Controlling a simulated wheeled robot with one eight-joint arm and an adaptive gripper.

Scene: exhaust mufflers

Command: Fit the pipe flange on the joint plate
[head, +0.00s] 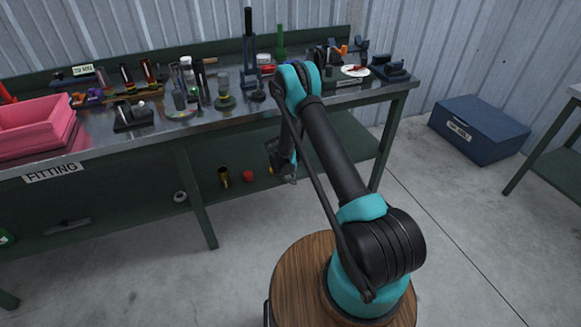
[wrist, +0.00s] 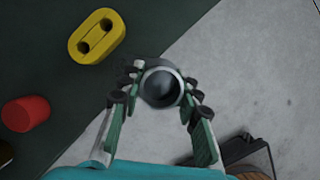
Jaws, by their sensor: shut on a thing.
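My gripper (wrist: 158,100) is shut on a grey round part (wrist: 147,68) in the wrist view. The part has a pale rim around a dark hollow, and the fingers press its sides. I cannot tell whether it is the pipe flange. In the head view my gripper (head: 287,177) hangs low in front of the workbench, below its top and beside the lower shelf. The held part is too small to make out there. I cannot pick out the joint plate among the small parts on the bench.
The workbench top (head: 120,150) carries several tools and fittings and a pink bin (head: 35,130). The lower shelf holds a red cylinder (wrist: 25,113), a yellow two-hole piece (wrist: 97,36) and a brass cylinder (head: 223,177). A blue box (head: 478,130) stands right; floor between is clear.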

